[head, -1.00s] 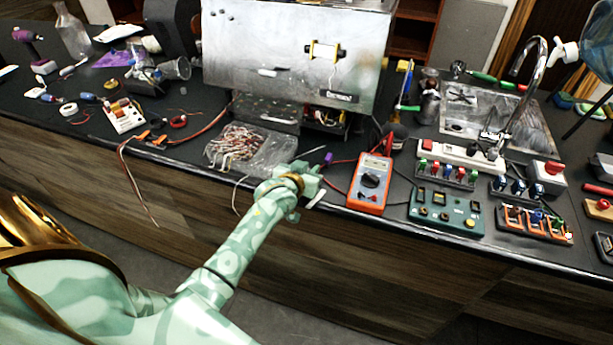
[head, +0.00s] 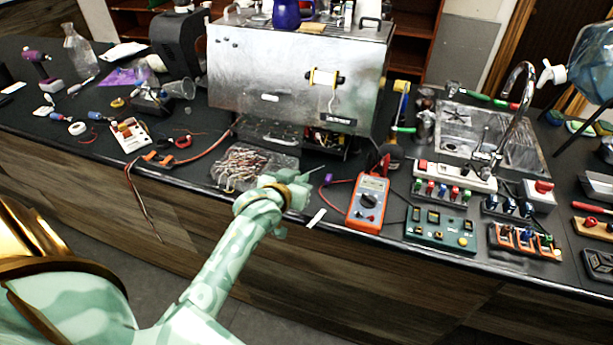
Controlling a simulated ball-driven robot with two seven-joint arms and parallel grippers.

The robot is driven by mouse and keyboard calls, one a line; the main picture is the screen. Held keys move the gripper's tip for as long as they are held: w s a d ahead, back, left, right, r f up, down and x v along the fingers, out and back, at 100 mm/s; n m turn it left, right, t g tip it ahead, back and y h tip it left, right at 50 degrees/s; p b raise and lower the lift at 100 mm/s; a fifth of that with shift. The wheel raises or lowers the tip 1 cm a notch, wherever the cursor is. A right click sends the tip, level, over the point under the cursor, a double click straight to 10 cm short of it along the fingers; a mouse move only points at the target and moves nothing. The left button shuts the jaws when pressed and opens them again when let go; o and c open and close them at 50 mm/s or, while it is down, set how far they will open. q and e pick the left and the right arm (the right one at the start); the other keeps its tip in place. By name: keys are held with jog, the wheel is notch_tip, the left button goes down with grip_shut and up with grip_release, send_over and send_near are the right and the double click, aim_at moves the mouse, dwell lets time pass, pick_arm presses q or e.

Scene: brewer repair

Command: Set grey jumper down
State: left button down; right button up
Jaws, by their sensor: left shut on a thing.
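My left gripper (head: 296,192) is low over the front of the dark counter, between the clear bag of wires and the orange multimeter. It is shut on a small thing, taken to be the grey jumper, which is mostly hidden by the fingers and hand. A thin grey sliver (head: 317,170) shows just beyond the fingertips; I cannot tell whether it is part of the jumper. My right gripper is not in view.
The orange multimeter (head: 368,203) lies right of the gripper, the bag of wires (head: 243,163) to its left. A white strip (head: 316,218) lies at the counter's front edge. A metal brewer (head: 290,75) stands behind. A green button board (head: 440,228) is further right.

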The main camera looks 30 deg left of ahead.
pick_arm(q)
jog(key=a+p+v, duration=0.1)
jog(key=v, duration=0.7)
jog(key=d+r+m+h+b, duration=0.2)
jog(key=d+r+b, duration=0.4)
jog(key=d, duration=0.6)
jog(key=a+f+n+y+p, duration=0.1)
jog(key=a+f+n+p, duration=0.1)
jog(key=a+f+p, duration=0.4)
jog(key=a, duration=0.5)
jog(key=shift+s+a+y, duration=0.2)
jog(key=shift+a+y, duration=0.05)
jog(key=shift+y, duration=0.15)
